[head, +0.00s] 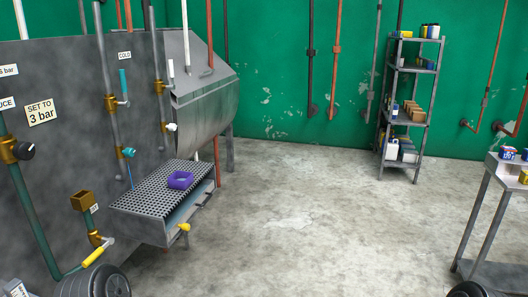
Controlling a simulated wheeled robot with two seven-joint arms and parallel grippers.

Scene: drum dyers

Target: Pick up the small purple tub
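The small purple tub (180,180) sits on a perforated metal grate (146,193). The grate is the top of a grey box-like stand against the grey panel on the left. The tub looks open at the top and upright, near the grate's right part. Neither of my grippers shows in the head view, and nothing is seen touching the tub.
A metal drum (207,105) stands behind the grate. A stocked shelf (408,95) and a metal table (510,172) stand right. The middle floor is clear.

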